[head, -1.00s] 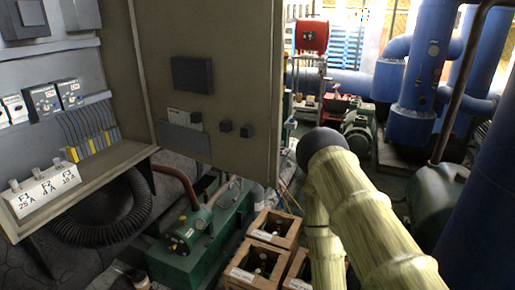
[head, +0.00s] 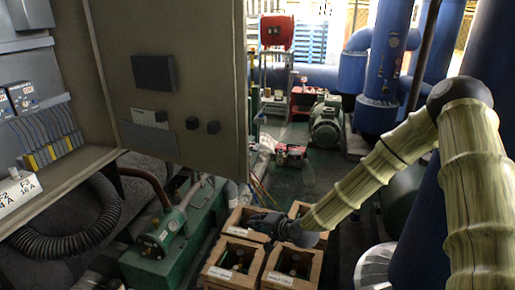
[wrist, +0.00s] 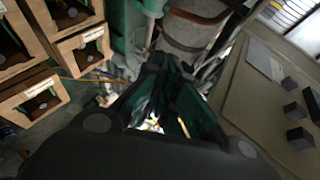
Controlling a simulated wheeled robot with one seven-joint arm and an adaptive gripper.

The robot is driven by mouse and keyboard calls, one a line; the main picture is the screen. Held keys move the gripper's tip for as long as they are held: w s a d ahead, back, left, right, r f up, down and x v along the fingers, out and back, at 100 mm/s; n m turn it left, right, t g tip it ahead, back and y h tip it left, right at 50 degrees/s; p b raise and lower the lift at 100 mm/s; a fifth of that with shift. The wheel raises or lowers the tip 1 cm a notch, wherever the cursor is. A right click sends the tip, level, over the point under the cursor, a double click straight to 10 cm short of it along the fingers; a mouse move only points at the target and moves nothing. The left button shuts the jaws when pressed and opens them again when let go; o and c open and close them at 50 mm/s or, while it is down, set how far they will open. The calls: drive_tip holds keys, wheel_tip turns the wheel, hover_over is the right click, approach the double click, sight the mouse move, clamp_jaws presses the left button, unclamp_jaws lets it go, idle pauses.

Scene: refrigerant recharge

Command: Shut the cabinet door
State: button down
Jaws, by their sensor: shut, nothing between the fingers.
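The cabinet door (head: 215,75) is a grey-beige panel that stands open, swung out from the cabinet (head: 75,150) on the left of the head view. Its inner face carries a dark box and small black blocks. In the wrist view the door (wrist: 245,90) fills the right side. My gripper (head: 256,222) is low, to the right of and below the door's free edge, over the wooden crates. It is shut and empty, and looks apart from the door. In the wrist view its dark fingers (wrist: 165,75) point toward the picture's upper middle.
Several wooden crates (head: 226,258) stand on the floor beneath my gripper. A green tank with a pump (head: 160,232) sits below the door, beside a black corrugated hose (head: 70,240). Blue pipes (head: 383,60) rise at the right. Floor behind the crates is partly open.

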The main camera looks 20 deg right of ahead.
drive_tip(key=w+d+r+m+t, duration=0.25)
drive_tip(key=w+d+r, duration=0.3)
drive_tip(key=r, duration=0.45)
drive_tip(key=w+d+r+m+t, duration=0.2)
drive_tip(key=w+d+r+t, duration=0.15)
drive_tip(key=d+r, duration=0.5)
drive_tip(key=w+a+r+p, duration=0.1)
drive_tip(key=w+a+p, duration=0.5)
drive_tip(key=w+a, duration=0.2)
drive_tip(key=shift+r, duration=0.35)
drive_tip(key=shift+d, duration=0.1)
